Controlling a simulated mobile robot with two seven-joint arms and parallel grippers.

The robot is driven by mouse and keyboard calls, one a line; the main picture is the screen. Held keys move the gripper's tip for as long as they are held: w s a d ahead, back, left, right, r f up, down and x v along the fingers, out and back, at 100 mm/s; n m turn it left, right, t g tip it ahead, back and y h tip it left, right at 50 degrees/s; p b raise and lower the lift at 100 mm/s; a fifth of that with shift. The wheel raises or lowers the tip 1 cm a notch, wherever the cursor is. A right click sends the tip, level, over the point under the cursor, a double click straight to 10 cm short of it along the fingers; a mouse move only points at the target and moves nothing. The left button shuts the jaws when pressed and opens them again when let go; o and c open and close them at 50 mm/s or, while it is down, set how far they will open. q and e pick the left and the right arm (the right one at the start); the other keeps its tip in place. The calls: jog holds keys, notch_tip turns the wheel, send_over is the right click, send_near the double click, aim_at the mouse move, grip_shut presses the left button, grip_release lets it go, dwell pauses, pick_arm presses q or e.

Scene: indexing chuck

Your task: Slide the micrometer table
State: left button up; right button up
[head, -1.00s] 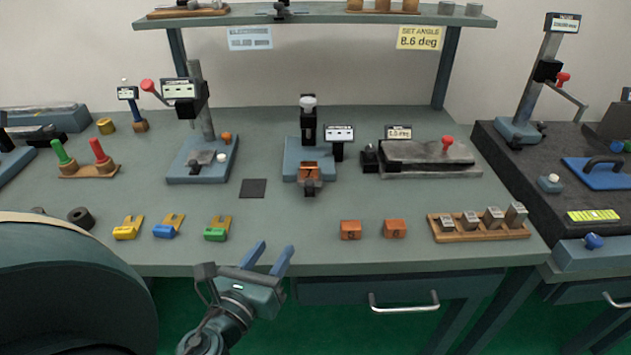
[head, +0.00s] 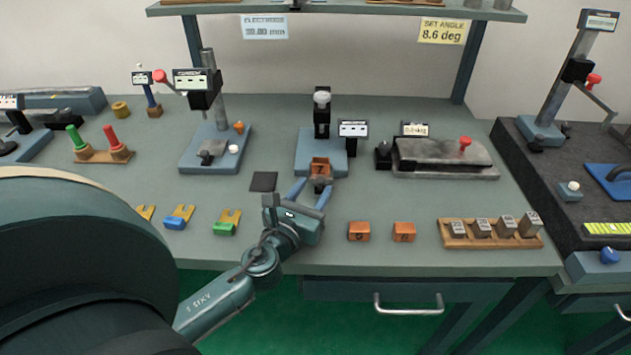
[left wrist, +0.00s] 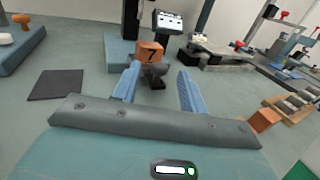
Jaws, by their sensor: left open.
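A blue-based fixture (head: 309,152) stands mid-bench with a dark post and white knob. At its front sits an orange block (head: 319,165), marked 7 in the left wrist view (left wrist: 150,51). A small dark grey knob (left wrist: 155,70) projects below the block's front. My left gripper (head: 311,191) is open, its blue fingers pointing at the fixture's front. In the left wrist view the knob appears between the fingertips, but contact cannot be told. I cannot tell for sure which part is the micrometer table. My right gripper is not in view.
A small display (head: 353,129) stands right of the fixture. Further right is a grey slab with a red knob (head: 465,142). Two orange blocks (head: 359,231) lie right of my gripper; a dark square pad (head: 263,181) and coloured forks (head: 227,222) lie left.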

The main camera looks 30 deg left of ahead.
pick_arm(q)
jog(key=shift+w+a, duration=0.15)
jog(key=shift+w, duration=0.85)
grip_shut()
